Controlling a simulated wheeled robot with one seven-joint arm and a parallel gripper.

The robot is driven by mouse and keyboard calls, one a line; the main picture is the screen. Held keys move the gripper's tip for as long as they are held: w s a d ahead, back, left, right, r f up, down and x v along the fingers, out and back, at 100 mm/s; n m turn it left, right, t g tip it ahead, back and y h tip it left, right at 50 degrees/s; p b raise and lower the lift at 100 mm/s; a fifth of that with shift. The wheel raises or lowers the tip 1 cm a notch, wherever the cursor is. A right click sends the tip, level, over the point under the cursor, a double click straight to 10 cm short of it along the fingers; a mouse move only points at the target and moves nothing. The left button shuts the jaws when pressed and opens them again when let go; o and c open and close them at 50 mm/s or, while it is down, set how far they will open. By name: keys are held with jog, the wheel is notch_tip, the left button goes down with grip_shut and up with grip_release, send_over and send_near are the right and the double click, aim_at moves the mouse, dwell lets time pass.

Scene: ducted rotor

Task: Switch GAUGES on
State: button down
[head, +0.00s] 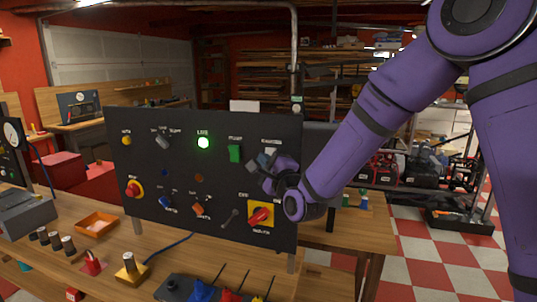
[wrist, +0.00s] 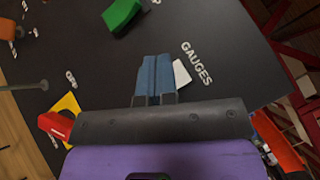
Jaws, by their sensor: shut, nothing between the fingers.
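The black control panel (head: 170,190) stands upright on the wooden bench. The GAUGES switch, a whitish rocker (wrist: 181,74), shows beside the GAUGES label (wrist: 197,63) in the wrist view. My fingers hide part of it. In the head view its label and part of the switch show at the panel's upper right, just above my gripper (head: 256,168). My gripper's blue fingers (wrist: 155,65) are shut together with nothing between them, in front of the panel right by the switch. I cannot tell whether they touch it, or which way the rocker is tipped.
A green rocker (head: 235,153) is left of GAUGES, and a lit green lamp (head: 203,142) farther left. A red rotary knob on a yellow plate (head: 260,216) and a metal lever (head: 229,217) sit below. An orange tray (head: 96,224) lies on the bench.

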jog(key=shift+s+a+f, duration=0.15)
jog(key=shift+s+f, duration=0.05)
jog(key=shift+s, duration=0.25)
jog(key=shift+s+a+f, duration=0.25)
jog(key=shift+s+f, duration=0.1)
jog(key=shift+s, duration=0.35)
jog(key=shift+s+a+f, duration=0.25)
jog(key=shift+s+f, duration=0.1)
jog(key=shift+s, duration=0.35)
jog(key=shift+s+a+f, duration=0.25)
jog(key=shift+s+f, duration=0.1)
jog(key=shift+s, duration=0.35)
jog(key=s+d+r+n+g+h, duration=0.35)
jog(key=d+n, duration=0.25)
jog(key=d, duration=0.2)
jog(key=s+d+r+n+g+h, duration=0.3)
jog(key=s+d+r+n, duration=0.15)
jog(key=d, duration=0.35)
jog(key=s+d+n+g+h, duration=0.1)
jog(key=s+d, duration=0.3)
jog(key=s, duration=0.4)
jog(key=s+d+n+g+h, duration=0.1)
jog(key=s+d+n+g, duration=0.2)
jog(key=s+d, duration=0.2)
jog(key=s+d+n+g+h, duration=0.1)
jog(key=s+d, duration=0.3)
jog(key=s, duration=0.7)
jog(key=shift+s+d+r+n+g, duration=0.15)
jog(key=shift+d+r+n+g, duration=0.15)
jog(key=shift+n+g, duration=0.55)
